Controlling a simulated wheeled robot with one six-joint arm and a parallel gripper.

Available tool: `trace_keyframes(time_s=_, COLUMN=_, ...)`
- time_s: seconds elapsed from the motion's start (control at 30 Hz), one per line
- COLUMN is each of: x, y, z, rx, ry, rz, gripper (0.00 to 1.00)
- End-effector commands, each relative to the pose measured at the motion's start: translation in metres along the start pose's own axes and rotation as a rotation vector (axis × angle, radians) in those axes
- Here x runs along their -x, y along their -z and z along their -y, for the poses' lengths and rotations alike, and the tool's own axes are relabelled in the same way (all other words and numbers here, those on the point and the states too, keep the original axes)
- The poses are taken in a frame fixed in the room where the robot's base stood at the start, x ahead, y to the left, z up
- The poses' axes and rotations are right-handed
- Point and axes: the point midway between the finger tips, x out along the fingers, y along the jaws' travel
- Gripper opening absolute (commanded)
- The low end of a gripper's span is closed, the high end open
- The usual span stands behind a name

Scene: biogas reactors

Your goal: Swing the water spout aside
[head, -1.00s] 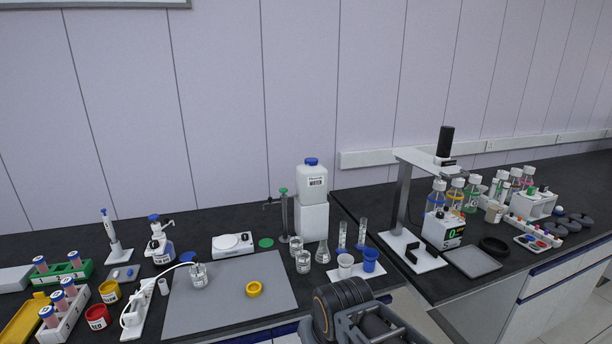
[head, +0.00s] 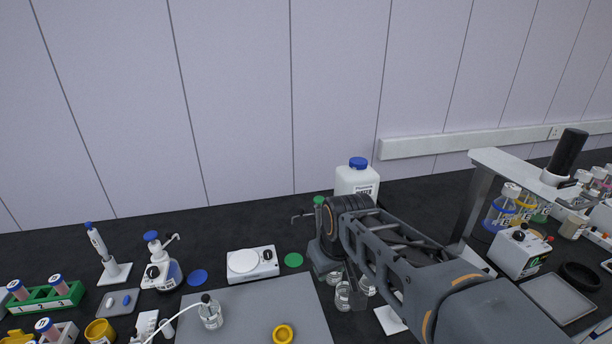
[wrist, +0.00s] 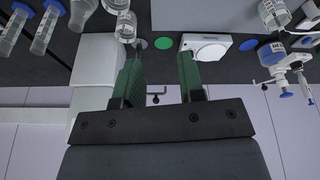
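The water spout (head: 302,217) is a thin dark arm pointing left from a post with a green top (head: 319,200), beside the white water jug (head: 357,180). My forearm and wrist hide the lower post in the head view. In the wrist view, the spout (wrist: 157,94) shows as a small dark bar in the gap between the fingers. My gripper (wrist: 162,58) is open, with two green-padded fingers and nothing held. The left finger overlaps where the post would be, so I cannot tell whether it touches.
The jug's white stand (wrist: 95,58) is close to the left finger in the wrist view. Glass beakers (head: 343,296) stand below my wrist. A white balance (head: 252,263) and a green disc (head: 293,260) lie to the left. Bare black bench lies behind the balance.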

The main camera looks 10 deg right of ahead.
Motion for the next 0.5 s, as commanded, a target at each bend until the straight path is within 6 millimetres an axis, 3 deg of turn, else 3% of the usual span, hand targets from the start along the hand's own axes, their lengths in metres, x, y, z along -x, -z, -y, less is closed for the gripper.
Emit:
trace_keyframes(time_s=0.03, x=0.011, y=0.027, z=-0.007, rx=0.051, ry=0.012, rz=0.018, gripper=0.36)
trace_keyframes(time_s=0.2, x=0.021, y=0.105, z=-0.029, rx=0.261, ry=0.064, rz=0.058, gripper=0.36)
trace_keyframes(time_s=0.4, x=0.01, y=0.178, z=-0.052, rx=0.496, ry=0.134, rz=0.08, gripper=0.36)
trace_keyframes(time_s=0.5, x=-0.001, y=0.204, z=-0.06, rx=0.596, ry=0.166, rz=0.083, gripper=0.36)
